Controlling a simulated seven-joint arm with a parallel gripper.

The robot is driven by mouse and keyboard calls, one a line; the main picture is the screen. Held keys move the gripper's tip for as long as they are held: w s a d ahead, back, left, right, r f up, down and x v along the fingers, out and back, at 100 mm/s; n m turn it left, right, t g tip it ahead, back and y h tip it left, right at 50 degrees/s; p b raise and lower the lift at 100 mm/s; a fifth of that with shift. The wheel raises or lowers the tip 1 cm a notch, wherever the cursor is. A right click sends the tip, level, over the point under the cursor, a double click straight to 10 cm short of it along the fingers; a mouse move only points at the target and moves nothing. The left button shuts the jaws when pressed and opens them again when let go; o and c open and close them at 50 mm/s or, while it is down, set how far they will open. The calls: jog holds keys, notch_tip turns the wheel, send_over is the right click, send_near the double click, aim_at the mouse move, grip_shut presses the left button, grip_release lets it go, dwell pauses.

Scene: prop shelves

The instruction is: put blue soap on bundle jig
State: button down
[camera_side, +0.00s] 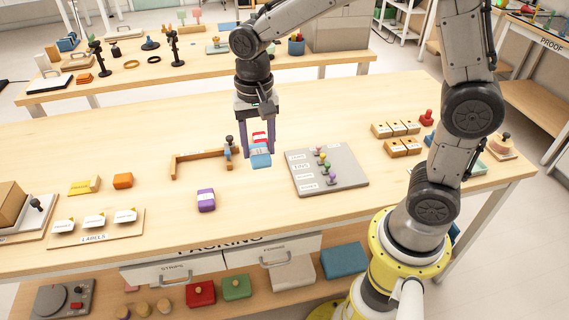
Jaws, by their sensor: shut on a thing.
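My gripper (259,152) points down over the middle of the packing table, its two purple fingers shut on the blue soap (261,161). The blue soap shows low between the fingertips; whether it touches the table is hard to tell. A red and white piece (260,137) shows between the fingers above the blue soap; I cannot tell whether it lies behind. The bundle jig (198,156), a brown wooden corner frame with a dark clamp (229,146) at its right end, lies just left of my gripper. The inside corner of the jig looks empty.
A purple soap (206,200) lies in front of the jig. Orange (123,181) and yellow (84,185) blocks lie to the left. A grey board with coloured pegs (345,162) lies close right of my gripper. A label board (97,239) is front left. Bare table lies behind the jig.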

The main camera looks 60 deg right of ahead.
jog(key=w+r, duration=0.1)
jog(key=w, duration=0.8)
send_over(189, 175)
notch_tip(189, 175, down, 12)
jog(key=shift+f, duration=2.75)
jog(key=shift+f, duration=0.45)
jog(key=shift+c, duration=1)
grip_release()
